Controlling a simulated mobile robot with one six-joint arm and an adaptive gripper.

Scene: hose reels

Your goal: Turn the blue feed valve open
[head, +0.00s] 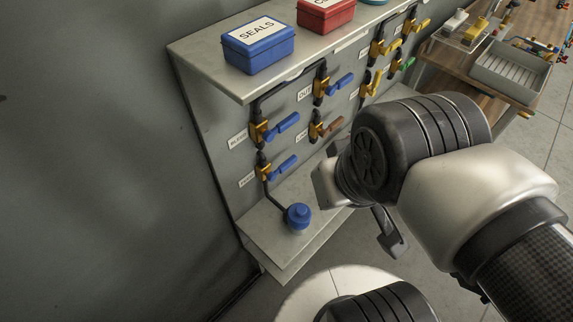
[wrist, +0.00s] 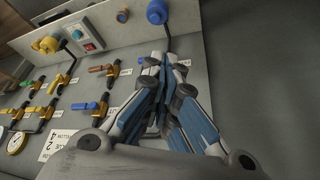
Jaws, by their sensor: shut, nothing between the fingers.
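In the head view, three blue-handled valves with yellow bodies are on the grey panel: a lower one (head: 284,167), one above it (head: 286,124) and one at upper right (head: 341,84). Their labels are too small to read surely, so I cannot tell for certain which is the feed valve. The lower valve's handle slants up to the right from its body. In the wrist view, a blue handle (wrist: 149,61) shows by the tips of my gripper (wrist: 167,62), which is shut and empty. The fingers hide part of that valve; contact cannot be told.
A blue round-topped fitting (head: 298,216) stands on the lower shelf, joined by a dark pipe. Brown, yellow and green-handled valves sit close by on the panel. A blue SEALS box (head: 259,45) and a red box (head: 326,14) are on the top shelf. Open floor lies in front.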

